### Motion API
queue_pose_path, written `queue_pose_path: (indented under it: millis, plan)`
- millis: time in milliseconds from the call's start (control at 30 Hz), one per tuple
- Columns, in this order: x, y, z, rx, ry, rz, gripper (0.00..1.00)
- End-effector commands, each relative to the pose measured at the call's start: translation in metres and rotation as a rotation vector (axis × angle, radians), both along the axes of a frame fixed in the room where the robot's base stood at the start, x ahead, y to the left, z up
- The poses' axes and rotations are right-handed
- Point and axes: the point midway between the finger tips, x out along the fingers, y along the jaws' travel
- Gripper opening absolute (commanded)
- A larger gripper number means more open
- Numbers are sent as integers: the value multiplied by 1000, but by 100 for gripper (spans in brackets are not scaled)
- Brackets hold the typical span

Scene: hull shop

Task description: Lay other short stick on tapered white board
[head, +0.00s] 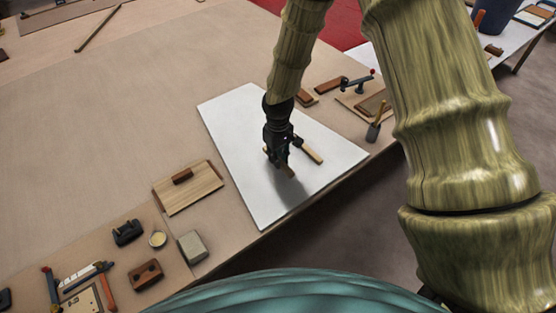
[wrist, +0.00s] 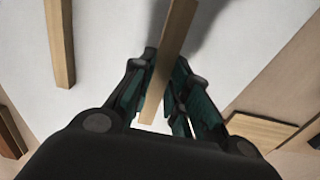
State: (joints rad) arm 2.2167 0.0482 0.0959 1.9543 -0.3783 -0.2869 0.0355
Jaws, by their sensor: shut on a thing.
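The tapered white board (head: 237,118) lies flat on the bench and fills much of the wrist view (wrist: 110,35). One short pale wooden stick (head: 309,152) lies on it, right of my gripper; it shows at the left in the wrist view (wrist: 60,42). My gripper (head: 277,168) points down over the board's middle. In the wrist view my gripper (wrist: 166,72) is shut on the other short stick (wrist: 172,45), which runs lengthwise between the fingers. The held stick's end (head: 288,172) shows below the fingers. A shadow falls beside it; whether it touches the board is unclear.
A wooden board with a dark block (head: 190,195) lies left of the white board. A grey-green block (head: 192,247), a brown block (head: 146,274) and hand tools lie at front left. A clamp-like tool (head: 358,82) and wooden pieces lie beyond the board. The bench's left middle is clear.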

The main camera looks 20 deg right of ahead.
Motion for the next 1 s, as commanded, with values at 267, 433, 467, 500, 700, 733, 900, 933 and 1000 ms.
queue_pose_path:
  millis: [267, 433, 467, 500, 700, 733, 900, 933, 1000]
  plan:
    - [3, -1, -8, 0, 1, 0, 2]
    - [3, -1, -24, 0, 1, 1, 2]
    - [3, -1, -26, 0, 1, 1, 2]
    - [3, -1, -30, 0, 0, 1, 2]
    - [4, -1, -35, 0, -1, 0, 2]
    - [3, -1, -35, 0, -1, 0, 2]
    - [3, -1, -37, 0, -1, 0, 2]
    - [3, -1, -38, 0, -1, 0, 2]
    - [4, -1, -38, 0, -1, 0, 21]
